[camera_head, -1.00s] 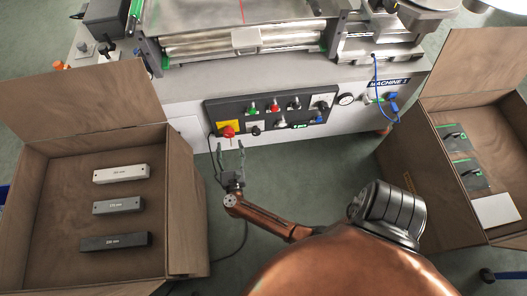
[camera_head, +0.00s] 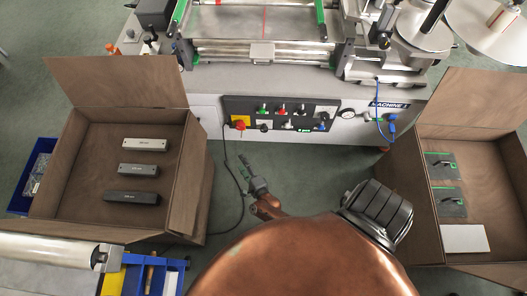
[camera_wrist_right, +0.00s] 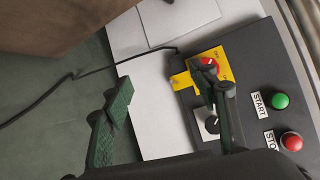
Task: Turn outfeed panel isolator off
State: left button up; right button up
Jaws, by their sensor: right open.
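A dark control panel (camera_head: 280,114) is on the front of the machine. At its left end a red knob (camera_head: 239,124) sits on a yellow plate (camera_wrist_right: 182,80), like an isolator; I cannot read a label for it. The red knob also shows in the right wrist view (camera_wrist_right: 208,64), partly behind a finger. Below it, a knob on a white plate (camera_wrist_right: 210,126) is partly covered by the same finger. My right gripper (camera_head: 247,168) is open and empty, below the panel's left end; its spread fingers show in the wrist view (camera_wrist_right: 163,90). My left gripper is out of view.
A green start button (camera_wrist_right: 281,101) and red stop button (camera_wrist_right: 291,141) sit beside the knobs. An open box with bars (camera_head: 190,205) stands left, another open box (camera_head: 426,222) right. A black cable hangs near my right gripper.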

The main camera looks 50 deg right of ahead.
pick_arm(q)
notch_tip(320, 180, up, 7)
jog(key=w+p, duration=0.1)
jog(key=p, duration=0.4)
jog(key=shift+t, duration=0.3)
pick_arm(e)
jog(key=s+a+f+n+g+y, duration=0.2)
jog(key=s+f+n, duration=0.4)
jog(key=s+n, duration=0.3)
jog(key=shift+s+f+n+g+y, duration=0.25)
jog(key=shift+s+g+y, duration=0.55)
jog(key=shift+s, duration=0.9)
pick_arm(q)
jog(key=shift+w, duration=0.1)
pick_arm(e)
jog(key=shift+a, duration=0.1)
